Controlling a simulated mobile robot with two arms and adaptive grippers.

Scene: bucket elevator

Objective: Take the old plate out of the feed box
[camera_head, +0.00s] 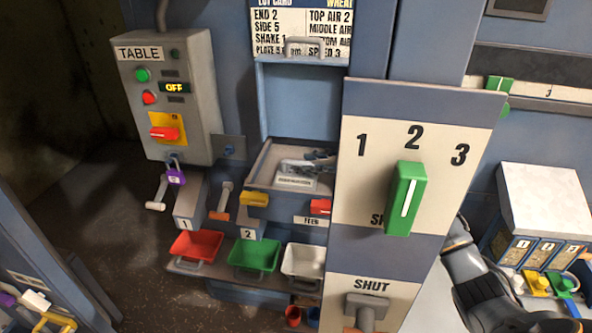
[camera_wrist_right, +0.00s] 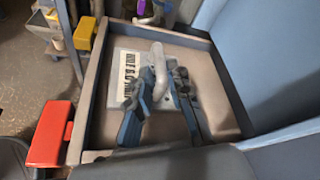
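The feed box (camera_head: 265,193) is an open tray under a blue chute, with a yellow latch (camera_head: 254,199) and a red latch (camera_head: 320,207) at its front. The old plate (camera_wrist_right: 213,108) lies inside it and has a white label (camera_wrist_right: 126,75) and a grey bent handle (camera_wrist_right: 158,62). My right gripper (camera_wrist_right: 163,78) is down in the box, with its fingers on either side of the handle. I cannot tell whether they touch it. In the head view my right gripper (camera_head: 318,160) is partly hidden by the numbered panel. My left gripper is not in view.
The tall panel (camera_head: 352,215) with a green lever (camera_head: 405,198) stands before my right arm. Red (camera_head: 196,246), green (camera_head: 254,256) and white (camera_head: 303,262) bins sit below the box. The table control box (camera_head: 165,95) at left reads OFF, with a purple padlock (camera_head: 176,177) beneath.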

